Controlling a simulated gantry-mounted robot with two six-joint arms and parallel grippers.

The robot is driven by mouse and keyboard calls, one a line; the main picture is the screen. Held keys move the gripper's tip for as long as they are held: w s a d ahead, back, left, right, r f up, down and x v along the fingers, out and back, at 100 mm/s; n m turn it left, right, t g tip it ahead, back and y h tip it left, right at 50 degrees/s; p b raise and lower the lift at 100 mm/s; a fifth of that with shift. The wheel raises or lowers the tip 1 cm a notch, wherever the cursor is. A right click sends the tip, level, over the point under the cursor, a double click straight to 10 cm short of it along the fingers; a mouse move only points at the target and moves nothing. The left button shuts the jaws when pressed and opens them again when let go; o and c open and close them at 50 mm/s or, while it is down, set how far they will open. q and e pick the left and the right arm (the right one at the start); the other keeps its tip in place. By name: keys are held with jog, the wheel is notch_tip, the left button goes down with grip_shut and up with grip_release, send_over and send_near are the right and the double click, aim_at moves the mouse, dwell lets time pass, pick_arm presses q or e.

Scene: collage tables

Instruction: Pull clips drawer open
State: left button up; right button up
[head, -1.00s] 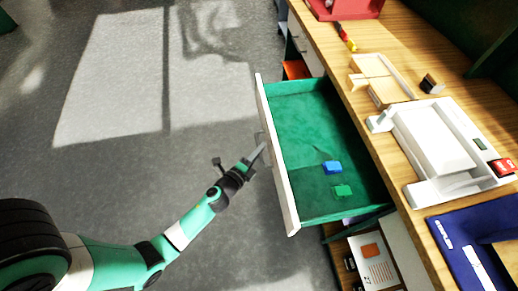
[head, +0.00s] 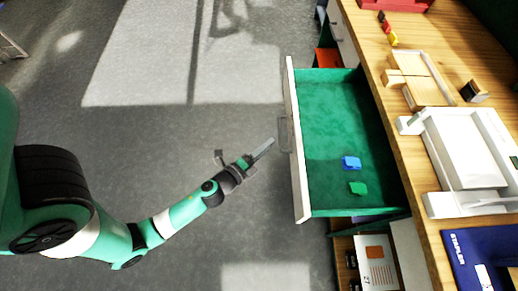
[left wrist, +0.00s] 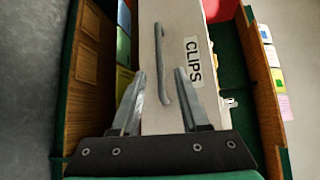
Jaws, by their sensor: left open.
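The clips drawer (head: 298,150) stands pulled out from the desk, its white front facing left and its green-lined inside showing. A blue clip (head: 351,162) and a green clip (head: 358,188) lie in it. Its bar handle (head: 284,135) is on the front. My left gripper (head: 264,150) is open and empty, just left of the handle with a small gap. In the left wrist view the white front carries a "CLIPS" label (left wrist: 193,62), and the handle (left wrist: 160,70) lies between the open fingers' lines, ahead of them. My right gripper is not in view.
The wooden desktop (head: 390,125) holds a wooden tray (head: 422,75), a white tray-like stand (head: 465,150) and a blue stapler mat (head: 470,262). An open shelf with a white-and-orange box (head: 376,262) is below the drawer. The grey floor left of the drawer is clear.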

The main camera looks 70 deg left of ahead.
pick_arm(q)
jog(key=v, duration=0.4)
jog(key=shift+b, duration=0.35)
